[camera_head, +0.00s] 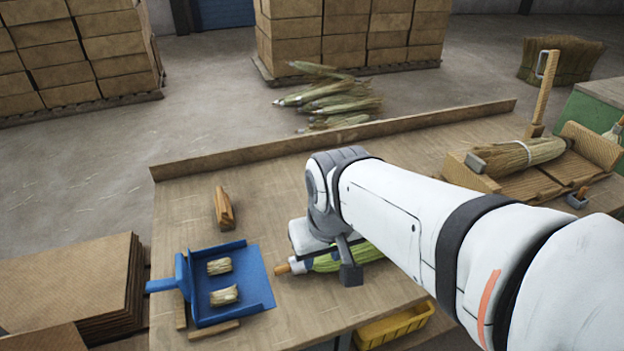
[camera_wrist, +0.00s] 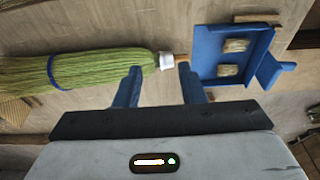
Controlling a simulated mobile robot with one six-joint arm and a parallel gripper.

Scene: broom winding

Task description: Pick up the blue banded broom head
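The blue banded broom head (camera_head: 365,253) lies on the workbench, partly hidden behind my gripper in the head view. In the wrist view the green broom head (camera_wrist: 100,66) lies across the left, with its blue band (camera_wrist: 52,72) toward the bristle end. Its white collar (camera_wrist: 166,60) and short wooden stub point right. My gripper (camera_wrist: 160,76) is open, its two fingers apart with nothing held between them. The collar end shows just beyond and between the fingertips. I cannot tell whether the fingers touch it.
A blue dustpan (camera_head: 258,276) with two small straw bundles (camera_head: 224,295) lies to the left of the broom head. A tied straw broom head (camera_head: 520,155) rests on a wooden fixture at right. A raised ledge (camera_head: 330,137) runs along the bench's back edge.

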